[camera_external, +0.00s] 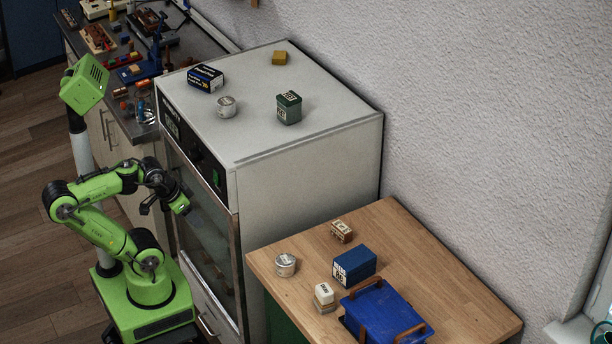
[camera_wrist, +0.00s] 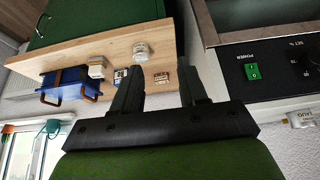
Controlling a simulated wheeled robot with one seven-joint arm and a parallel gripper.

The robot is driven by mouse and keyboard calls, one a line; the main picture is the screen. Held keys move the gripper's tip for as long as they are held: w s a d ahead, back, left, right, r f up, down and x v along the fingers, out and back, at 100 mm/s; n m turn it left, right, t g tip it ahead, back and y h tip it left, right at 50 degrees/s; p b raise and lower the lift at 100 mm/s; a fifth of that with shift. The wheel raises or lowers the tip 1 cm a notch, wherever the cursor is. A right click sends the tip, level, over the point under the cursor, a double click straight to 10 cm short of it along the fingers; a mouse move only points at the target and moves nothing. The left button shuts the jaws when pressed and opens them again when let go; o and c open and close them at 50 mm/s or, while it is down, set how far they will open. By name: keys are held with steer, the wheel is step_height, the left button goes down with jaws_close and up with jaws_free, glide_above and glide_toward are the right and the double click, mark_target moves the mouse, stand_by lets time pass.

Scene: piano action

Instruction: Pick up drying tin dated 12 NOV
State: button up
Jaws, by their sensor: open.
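Two round silver tins with labels are candidates. One tin (camera_external: 227,107) stands upright on top of the white oven; a pale tin (camera_wrist: 300,119) at the right edge of the wrist view appears to be the same one. The other tin (camera_external: 286,265) stands on the wooden table; it also shows in the wrist view (camera_wrist: 140,52). The dates are too small to read, so I cannot tell which says 12 NOV. My gripper (camera_wrist: 160,88) is open and empty. In the external view my gripper (camera_external: 184,208) is in front of the oven door, apart from both tins.
The wooden table (camera_external: 450,290) holds a blue box (camera_external: 355,265), a cream container (camera_external: 324,297), a brown box (camera_external: 342,231) and a blue crate (camera_external: 392,312).

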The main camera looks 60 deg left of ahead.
steer(key=o, duration=0.9)
steer(key=shift+o, duration=0.2)
